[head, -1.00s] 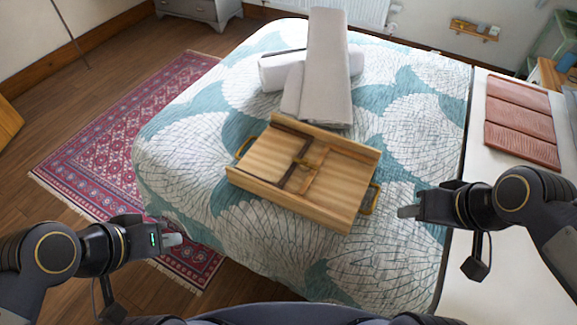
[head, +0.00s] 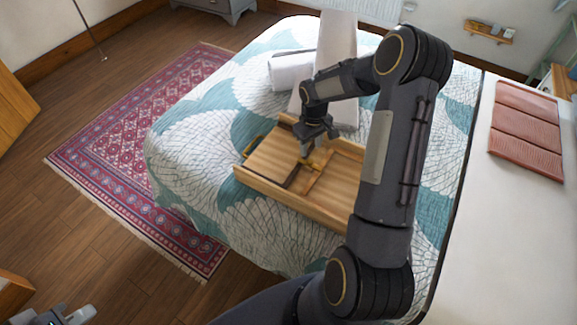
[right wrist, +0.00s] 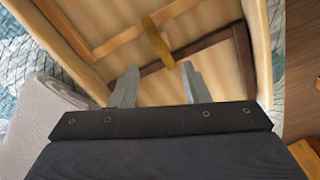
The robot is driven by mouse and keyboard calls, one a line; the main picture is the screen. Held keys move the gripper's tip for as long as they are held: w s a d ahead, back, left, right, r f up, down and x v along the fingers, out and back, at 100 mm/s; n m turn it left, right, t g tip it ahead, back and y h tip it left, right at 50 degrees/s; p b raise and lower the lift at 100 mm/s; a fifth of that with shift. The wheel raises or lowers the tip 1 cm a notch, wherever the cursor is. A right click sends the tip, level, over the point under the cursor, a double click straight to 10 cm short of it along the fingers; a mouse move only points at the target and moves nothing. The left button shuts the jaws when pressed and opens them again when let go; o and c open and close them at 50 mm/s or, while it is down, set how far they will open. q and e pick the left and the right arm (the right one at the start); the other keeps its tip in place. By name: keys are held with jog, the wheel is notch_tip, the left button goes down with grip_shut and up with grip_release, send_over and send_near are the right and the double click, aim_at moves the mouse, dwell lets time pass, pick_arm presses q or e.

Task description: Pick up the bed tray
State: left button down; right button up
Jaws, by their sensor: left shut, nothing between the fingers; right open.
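The bed tray (head: 268,160) is light wood and lies on the bed with its folded frame of legs facing up. In the right wrist view its wooden inside (right wrist: 145,92) fills most of the picture, with a brass catch (right wrist: 158,45) across the frame bars. My right gripper (head: 305,154) is over the middle of the tray, near the catch. Its fingers (right wrist: 156,84) are open with nothing held; I cannot tell whether they touch the tray. My arm hides the tray's right end. My left gripper (head: 75,318) is shut and empty at the bottom left, away from the tray.
The bed (head: 190,130) has a teal and white patterned cover. A white surface with a reddish folded item (head: 526,130) is to the right. A red rug (head: 130,150) covers the floor at left.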

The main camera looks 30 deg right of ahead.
aim_at(310, 161)
jog(key=shift+w+f, duration=0.1)
jog(key=shift+f, duration=0.4)
jog(key=f, duration=0.2)
jog(key=f+p, duration=0.1)
jog(key=f, duration=0.4)
jog(key=shift+s+p, duration=0.25)
jog(key=shift+p, duration=0.15)
grip_shut()
